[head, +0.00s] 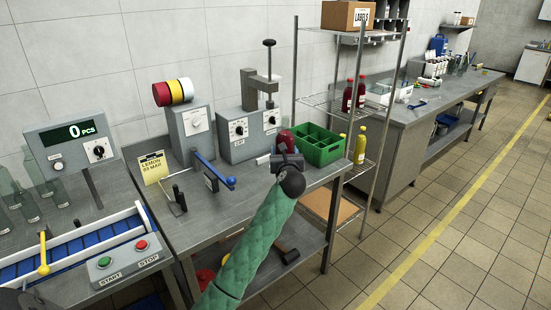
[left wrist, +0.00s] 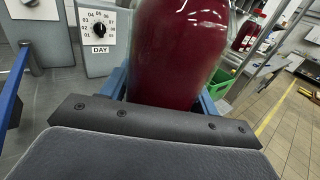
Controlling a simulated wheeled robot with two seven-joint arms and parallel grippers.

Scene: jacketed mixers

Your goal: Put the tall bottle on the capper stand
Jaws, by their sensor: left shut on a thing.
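A bottle of dark red liquid (head: 285,138) is upright in front of the two-dial machine, left of the green crate. It fills the middle of the left wrist view (left wrist: 178,50), where its top is cut off. My left gripper (head: 287,160), on the green-sleeved arm, is shut on this bottle; its blue fingers lie on both sides of the bottle in the left wrist view. The gripper hides the bottle's lower part in the head view. A grey machine (head: 248,142) with two dials and a black-knobbed post stands behind; I cannot tell whether it is the capper stand.
A green crate (head: 318,150) sits right of the gripper on the steel bench. A label-roll machine (head: 188,132), a blue-handled lever (head: 213,171) and a yellow sign (head: 154,167) are to the left. A wire rack (head: 345,102) holding red and yellow bottles stands right of the bench.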

